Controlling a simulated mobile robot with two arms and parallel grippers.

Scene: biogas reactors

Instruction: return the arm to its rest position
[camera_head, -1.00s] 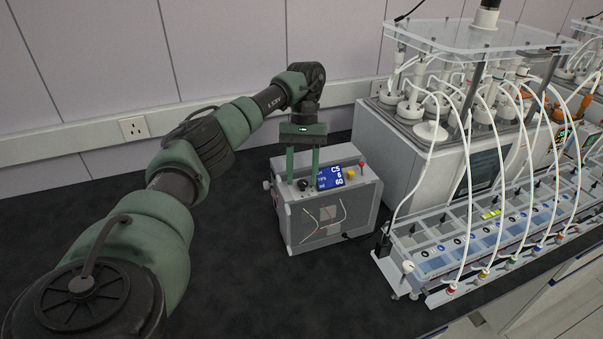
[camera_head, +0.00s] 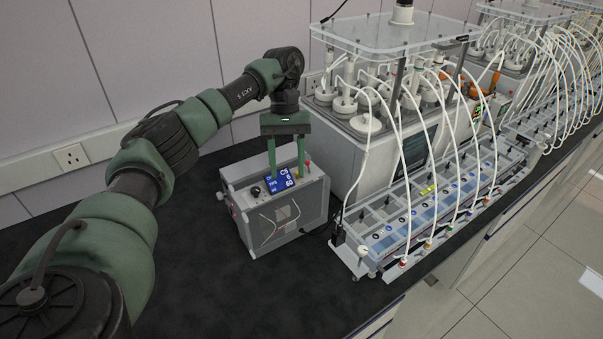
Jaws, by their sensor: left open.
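My left arm (camera_head: 165,140) reaches in from the left over the black bench. My left gripper (camera_head: 286,172) hangs at its end, pointing down, with two green fingers apart and nothing between them. The fingers show in front of the top of a grey control box (camera_head: 278,222). I cannot tell whether they touch it. The box has a blue display (camera_head: 280,179), a black knob and small coloured buttons on top; the fingers partly cover this panel. My right gripper is not in view.
Right of the box stands the reactor unit (camera_head: 340,150) with white tubes and a clear top plate (camera_head: 385,35). A long rack (camera_head: 410,225) lies before it. The bench (camera_head: 200,280) is clear in front of the box. A wall socket (camera_head: 71,157) is behind on the left.

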